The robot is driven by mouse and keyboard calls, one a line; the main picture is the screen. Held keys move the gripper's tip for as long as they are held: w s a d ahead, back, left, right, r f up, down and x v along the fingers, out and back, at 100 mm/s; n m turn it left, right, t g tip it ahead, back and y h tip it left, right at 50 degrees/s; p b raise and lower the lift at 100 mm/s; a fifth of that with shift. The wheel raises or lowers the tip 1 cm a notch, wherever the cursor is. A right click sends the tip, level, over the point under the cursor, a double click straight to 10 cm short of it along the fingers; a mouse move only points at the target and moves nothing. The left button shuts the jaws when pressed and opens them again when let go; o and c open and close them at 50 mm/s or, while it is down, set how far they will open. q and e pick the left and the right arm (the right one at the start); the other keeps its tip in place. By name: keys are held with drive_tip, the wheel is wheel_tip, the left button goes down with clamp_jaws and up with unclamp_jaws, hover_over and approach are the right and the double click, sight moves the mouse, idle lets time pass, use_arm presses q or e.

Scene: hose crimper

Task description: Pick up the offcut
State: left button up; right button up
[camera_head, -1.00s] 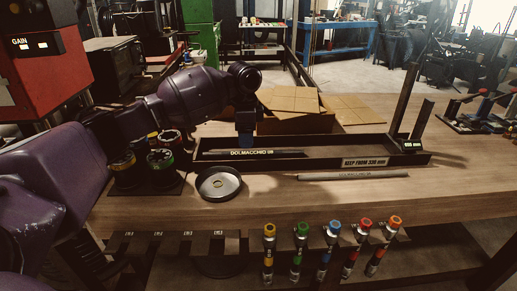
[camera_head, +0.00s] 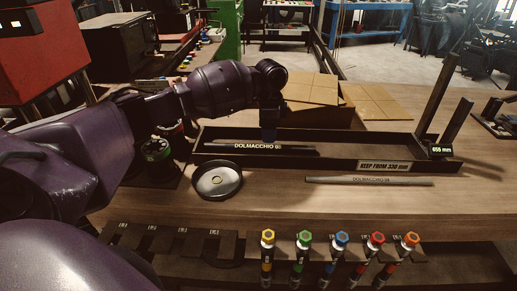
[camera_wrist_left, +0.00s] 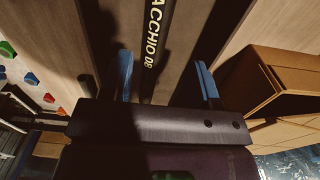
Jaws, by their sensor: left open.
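A dark hose piece lettered DOLMACCHIO (camera_head: 300,150) lies lengthwise in the long black tray (camera_head: 340,161) with the label KEEP FROM 330 mm. A second, greyer hose piece (camera_head: 370,181) with similar lettering lies on the bench in front of the tray. I cannot tell from lettering alone which is the offcut. My left gripper (camera_head: 269,136) points down over the hose in the tray. In the left wrist view its blue fingers (camera_wrist_left: 166,78) are open, with the lettered hose (camera_wrist_left: 154,45) between them and not gripped. My right gripper is not in view.
A round black dish (camera_head: 217,182) stands in front of the tray. Cardboard boxes (camera_head: 312,90) stand behind it. A small display (camera_head: 441,150) and upright posts are at the tray's right end. Several colour-capped fittings (camera_head: 341,240) hang along the front. The bench's right front is clear.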

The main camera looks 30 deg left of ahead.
sight(263, 145)
use_arm(q)
drive_tip(key=shift+s+a+f, duration=0.2)
drive_tip(key=shift+f, duration=0.25)
drive_tip(key=f, duration=0.4)
drive_tip(key=shift+s+a+f, duration=0.2)
drive_tip(key=shift+s+a, duration=0.1)
drive_tip(key=shift+s, duration=0.1)
clamp_jaws()
